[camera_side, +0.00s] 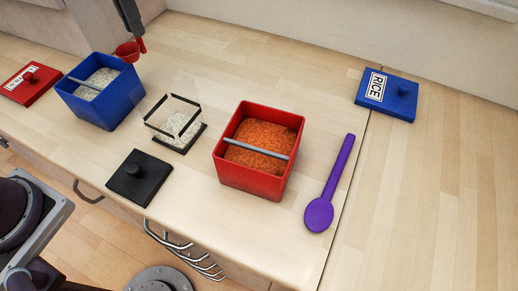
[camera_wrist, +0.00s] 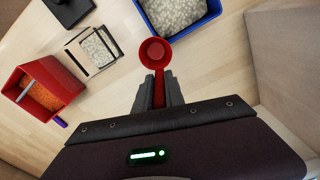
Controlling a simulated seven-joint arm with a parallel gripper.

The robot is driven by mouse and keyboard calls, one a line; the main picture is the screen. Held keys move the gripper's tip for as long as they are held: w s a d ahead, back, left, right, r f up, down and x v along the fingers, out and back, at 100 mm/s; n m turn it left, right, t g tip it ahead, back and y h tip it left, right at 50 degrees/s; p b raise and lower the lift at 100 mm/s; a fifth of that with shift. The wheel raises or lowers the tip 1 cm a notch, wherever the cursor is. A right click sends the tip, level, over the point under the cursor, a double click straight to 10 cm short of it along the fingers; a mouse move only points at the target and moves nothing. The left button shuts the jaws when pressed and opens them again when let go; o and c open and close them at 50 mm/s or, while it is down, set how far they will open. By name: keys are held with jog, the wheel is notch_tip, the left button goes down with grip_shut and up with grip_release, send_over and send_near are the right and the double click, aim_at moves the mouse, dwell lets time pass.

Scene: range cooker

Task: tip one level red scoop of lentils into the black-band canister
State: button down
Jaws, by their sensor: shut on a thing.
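My gripper (camera_side: 139,38) is shut on the handle of the red scoop (camera_side: 127,51), up at the back left beside the blue bin. In the wrist view my gripper (camera_wrist: 158,88) points at the red scoop (camera_wrist: 155,52), whose bowl shows bare red inside and looks empty. The red bin (camera_side: 247,181) holds orange lentils (camera_side: 256,145), with a grey bar across its top. The black-band canister (camera_side: 175,123), clear-walled and open, stands left of the red bin with pale grains in it. It also shows in the wrist view (camera_wrist: 92,50).
The blue bin (camera_side: 98,112) holds white rice, with a grey bar across it. A black lid (camera_side: 138,178), a red lid (camera_side: 30,84) and a blue RICE lid (camera_side: 386,95) lie on the counter. A purple spoon (camera_side: 319,214) lies right of the red bin. The back counter is clear.

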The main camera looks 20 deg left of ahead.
jog(key=shift+r, duration=0.1)
dwell(0.3)
notch_tip(320, 180, up, 10)
jog(key=shift+f, duration=0.1)
jog(key=s+d+n, duration=0.2)
jog(key=d, duration=1.3)
jog(key=s+d+n, duration=0.2)
jog(key=s+d, duration=0.1)
jog(key=d, duration=1.1)
jog(key=f, duration=0.5)
jog(key=shift+w+d+f, duration=0.1)
jog(key=shift+w+d, duration=0.05)
jog(key=shift+d, duration=0.25)
notch_tip(320, 180, down, 13)
